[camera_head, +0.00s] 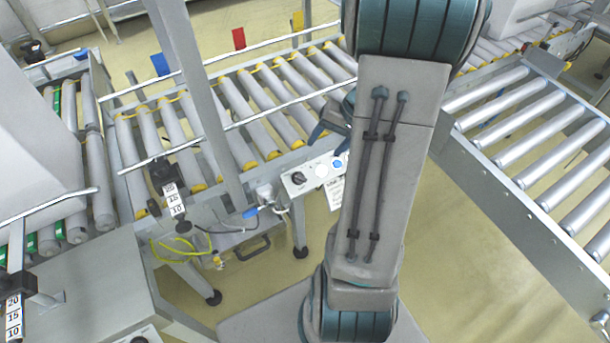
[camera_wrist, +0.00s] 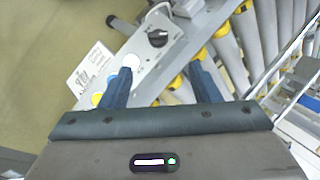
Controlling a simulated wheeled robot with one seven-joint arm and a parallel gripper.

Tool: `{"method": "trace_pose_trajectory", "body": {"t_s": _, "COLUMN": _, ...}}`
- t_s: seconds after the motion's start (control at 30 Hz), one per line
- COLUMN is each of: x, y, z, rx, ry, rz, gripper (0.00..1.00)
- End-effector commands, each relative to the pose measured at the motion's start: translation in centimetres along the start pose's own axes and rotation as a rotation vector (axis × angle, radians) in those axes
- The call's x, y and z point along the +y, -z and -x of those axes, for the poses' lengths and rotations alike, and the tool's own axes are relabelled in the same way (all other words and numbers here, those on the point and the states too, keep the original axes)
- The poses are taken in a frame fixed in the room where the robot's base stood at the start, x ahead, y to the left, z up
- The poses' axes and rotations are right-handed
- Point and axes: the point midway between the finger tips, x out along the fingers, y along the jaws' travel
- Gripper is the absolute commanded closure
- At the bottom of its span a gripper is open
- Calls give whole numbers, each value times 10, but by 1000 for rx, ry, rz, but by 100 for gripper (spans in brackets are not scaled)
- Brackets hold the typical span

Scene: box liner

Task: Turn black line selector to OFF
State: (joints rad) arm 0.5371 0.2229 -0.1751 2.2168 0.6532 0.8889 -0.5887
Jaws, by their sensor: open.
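The black line selector (camera_head: 298,178) is a round knob on a pale control box (camera_head: 310,177) at the front edge of the roller conveyor. In the wrist view the black line selector (camera_wrist: 158,37) lies ahead of my gripper (camera_wrist: 160,70), roughly between the lines of its two fingers. My gripper is open and empty, with a gap between its fingertips and the knob. The knob's markings are too small to read. A white button (camera_wrist: 132,62) sits beside it. The left finger partly covers the blue button (camera_wrist: 110,80).
A roller conveyor (camera_head: 270,100) runs behind the control box. Another conveyor (camera_head: 540,150) stands at the right. A white label (camera_wrist: 90,68) hangs by the box. A post (camera_head: 205,100) rises left of it. Cables and a blue valve handle lie below.

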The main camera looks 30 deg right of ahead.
Motion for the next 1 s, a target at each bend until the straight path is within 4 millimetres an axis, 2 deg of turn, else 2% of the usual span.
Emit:
{"method": "trace_pose_trajectory", "body": {"t_s": 0.07, "x": 7, "y": -2, "z": -5, "rx": 15, "ry": 7, "rz": -14, "gripper": 44}}
{"method": "trace_pose_trajectory", "body": {"t_s": 0.17, "x": 5, "y": -8, "z": -8, "rx": 28, "ry": 8, "rz": -14, "gripper": 44}}
{"method": "trace_pose_trajectory", "body": {"t_s": 0.27, "x": 2, "y": -13, "z": -20, "rx": 31, "ry": 5, "rz": -11, "gripper": 44}}
{"method": "trace_pose_trajectory", "body": {"t_s": 0.7, "x": 11, "y": 4, "z": -115, "rx": 10, "ry": 11, "rz": -21, "gripper": 44}}
{"method": "trace_pose_trajectory", "body": {"t_s": 0.83, "x": 11, "y": 6, "z": -132, "rx": 10, "ry": 12, "rz": -21, "gripper": 44}}
{"method": "trace_pose_trajectory", "body": {"t_s": 1.0, "x": 8, "y": 2, "z": -142, "rx": 15, "ry": 10, "rz": -19, "gripper": 44}}
